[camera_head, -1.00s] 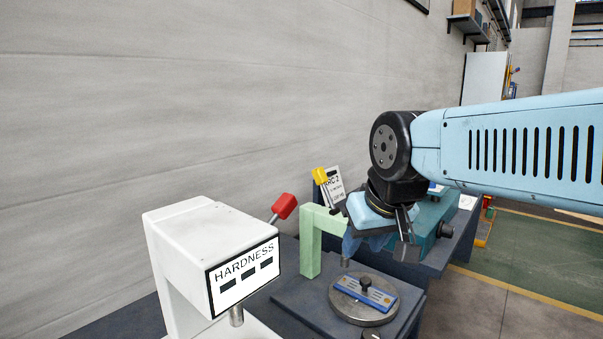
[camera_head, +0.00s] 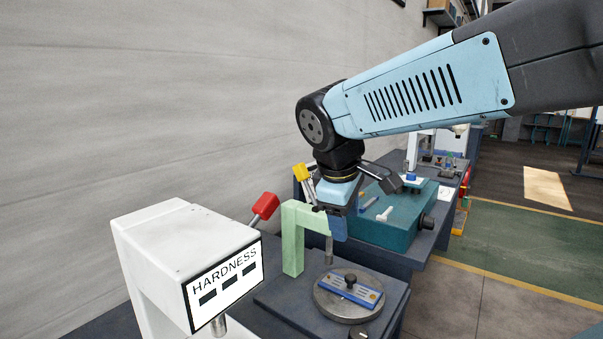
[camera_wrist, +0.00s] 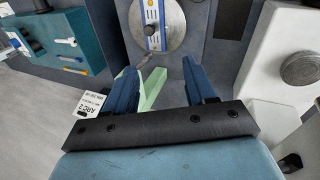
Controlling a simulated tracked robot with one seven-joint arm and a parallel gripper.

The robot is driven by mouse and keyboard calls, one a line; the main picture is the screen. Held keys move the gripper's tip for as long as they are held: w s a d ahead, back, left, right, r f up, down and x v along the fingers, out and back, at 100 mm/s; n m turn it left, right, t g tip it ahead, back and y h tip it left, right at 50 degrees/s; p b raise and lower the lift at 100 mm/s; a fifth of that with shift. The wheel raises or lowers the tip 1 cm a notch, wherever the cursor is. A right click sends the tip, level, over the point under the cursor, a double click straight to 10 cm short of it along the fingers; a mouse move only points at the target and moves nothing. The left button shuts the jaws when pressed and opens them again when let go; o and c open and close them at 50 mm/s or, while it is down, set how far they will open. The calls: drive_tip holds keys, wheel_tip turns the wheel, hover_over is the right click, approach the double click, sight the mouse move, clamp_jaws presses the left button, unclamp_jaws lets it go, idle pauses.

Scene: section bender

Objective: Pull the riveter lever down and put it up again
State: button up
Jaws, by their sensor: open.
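A pale green C-shaped frame (camera_head: 293,242) stands on a dark base, with a grey vertical rod (camera_head: 329,250) under its arm. A red-handled lever (camera_head: 265,206) slants up to its left, and a yellow-handled lever (camera_head: 300,172) stands behind it. No label here tells which lever is the riveter's. My gripper (camera_head: 339,230) points down at the green frame's upper arm; its contact with the frame cannot be judged. In the wrist view, its two blue fingers (camera_wrist: 158,68) are apart, with the green frame (camera_wrist: 151,88) showing between them. No lever is clearly held.
A white box marked HARDNESS (camera_head: 180,245) stands at front left. A round plate (camera_head: 335,307) with a blue bar (camera_head: 352,291) lies below the gripper. A teal machine (camera_head: 385,228) stands behind right. The wall bounds the left; green floor (camera_head: 530,245) is open at right.

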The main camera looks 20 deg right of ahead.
drive_tip(key=w+a+r+n+h, duration=0.1)
drive_tip(key=w+r+n+h, duration=0.1)
drive_tip(key=w+n+h, duration=0.35)
drive_tip(key=n+t+h, duration=0.3)
drive_tip(key=n+h, duration=0.1)
drive_tip(key=n, duration=1.1)
approach(305, 172)
drive_tip(key=x, duration=0.4)
drive_tip(key=w+x, duration=0.1)
drive_tip(key=x, duration=0.7)
drive_tip(key=shift+w+a, duration=0.2)
drive_tip(key=shift+a, duration=0.2)
drive_tip(key=shift+c, duration=0.4)
drive_tip(key=shift+a, duration=0.1)
clamp_jaws()
